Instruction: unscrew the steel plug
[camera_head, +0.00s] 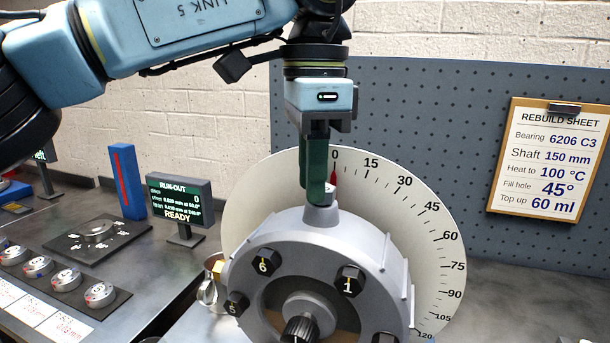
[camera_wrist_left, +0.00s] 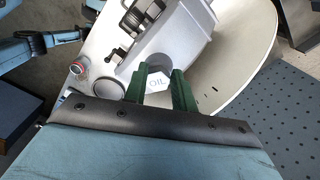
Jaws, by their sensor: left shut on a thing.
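The grey rotor housing (camera_head: 310,235) stands in front of a white degree dial (camera_head: 420,210). The steel plug (camera_head: 329,188) sits in a boss on top of the housing, mostly hidden by my fingers. My left gripper (camera_head: 320,192) comes down on it from above, its green fingers shut on the plug. The plug's thread is hidden. My right gripper is not clearly seen.
A run-out display (camera_head: 180,200) reading READY stands on the bench at left, beside a blue post (camera_head: 128,180). A metal jug (camera_head: 211,288) stands close to the housing's left. Bolts with numbers ring the housing face. A rebuild sheet (camera_head: 548,160) hangs on the pegboard (camera_head: 440,110).

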